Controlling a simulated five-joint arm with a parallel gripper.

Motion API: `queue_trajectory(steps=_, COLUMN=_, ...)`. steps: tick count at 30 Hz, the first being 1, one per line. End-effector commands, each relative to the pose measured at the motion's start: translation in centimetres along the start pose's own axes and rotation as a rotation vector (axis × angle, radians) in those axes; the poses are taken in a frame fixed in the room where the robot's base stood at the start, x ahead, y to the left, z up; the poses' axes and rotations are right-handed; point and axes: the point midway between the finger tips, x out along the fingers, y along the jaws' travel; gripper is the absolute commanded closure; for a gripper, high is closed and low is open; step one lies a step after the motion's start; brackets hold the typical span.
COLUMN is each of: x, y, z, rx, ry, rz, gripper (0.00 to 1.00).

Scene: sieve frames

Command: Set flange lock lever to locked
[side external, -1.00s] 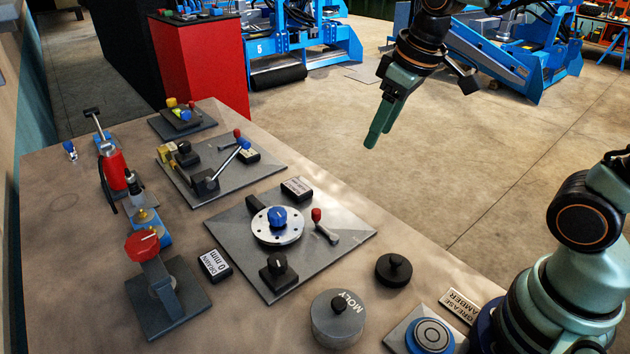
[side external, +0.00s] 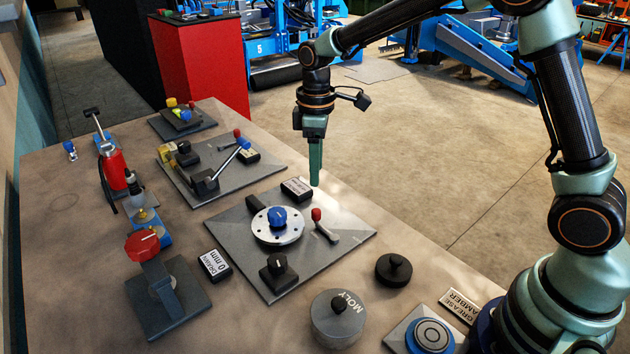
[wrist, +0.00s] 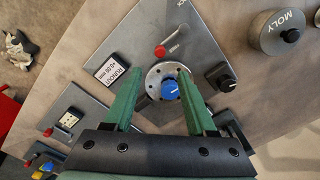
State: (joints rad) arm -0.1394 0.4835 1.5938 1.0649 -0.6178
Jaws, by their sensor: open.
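The flange plate (side external: 345,232) lies on the bench with a drilled pale flange disc (side external: 290,236) and a blue knob (side external: 278,216) on it. A short grey lever with a red tip (side external: 317,214) stands at the right of the disc; I take it for the flange lock lever. It also shows in the wrist view (wrist: 160,50), just beyond my fingertips. I cannot read its locked or unlocked mark. My gripper (side external: 315,182) points down above the plate's far edge, apart from the lever. In the wrist view its two fingers (wrist: 159,75) are spread and empty.
A black knob (side external: 278,268) sits at the plate's near corner and a runout label block (side external: 297,189) at its far side. A second plate (side external: 215,185) carries a blue-tipped lever (side external: 243,143). A MOLY tin (side external: 338,318) and a black lid (side external: 393,269) stand nearer.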

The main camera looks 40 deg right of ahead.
Motion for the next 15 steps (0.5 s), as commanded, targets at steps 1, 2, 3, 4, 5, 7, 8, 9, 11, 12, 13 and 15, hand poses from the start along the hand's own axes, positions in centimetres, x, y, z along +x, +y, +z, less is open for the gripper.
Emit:
queue_trajectory(steps=1, x=0.9, y=-0.1, z=0.1, rx=0.001, ry=-0.004, rz=-0.003, gripper=0.43)
queue_trajectory(steps=2, x=1.5, y=-0.1, z=0.1, rx=0.001, ry=-0.004, rz=-0.003, gripper=0.43)
queue_trajectory(steps=3, x=2.2, y=-0.1, z=0.1, rx=0.001, ry=-0.005, rz=-0.003, gripper=0.43)
queue_trajectory(steps=4, x=2.9, y=-0.1, z=0.1, rx=0.001, ry=-0.004, rz=-0.003, gripper=0.43)
queue_trajectory(steps=5, x=3.5, y=-0.1, z=0.2, rx=0.001, ry=-0.006, rz=-0.004, gripper=0.43)
queue_trajectory(steps=7, x=4.8, y=-0.1, z=0.1, rx=0.002, ry=-0.005, rz=-0.003, gripper=0.43)
queue_trajectory(steps=8, x=5.4, y=-0.1, z=0.1, rx=0.002, ry=-0.004, rz=-0.003, gripper=0.43)
queue_trajectory(steps=9, x=6.2, y=-0.1, z=0.1, rx=0.002, ry=-0.004, rz=-0.003, gripper=0.43)
queue_trajectory(steps=11, x=7.2, y=-0.1, z=0.1, rx=0.002, ry=-0.004, rz=-0.003, gripper=0.43)
queue_trajectory(steps=12, x=7.8, y=-0.1, z=0.1, rx=0.002, ry=-0.003, rz=-0.002, gripper=0.43)
queue_trajectory(steps=13, x=8.2, y=-0.1, z=0.1, rx=0.002, ry=-0.003, rz=-0.002, gripper=0.43)
queue_trajectory(steps=15, x=9.1, y=0.0, z=0.1, rx=0.002, ry=-0.003, rz=-0.002, gripper=0.43)
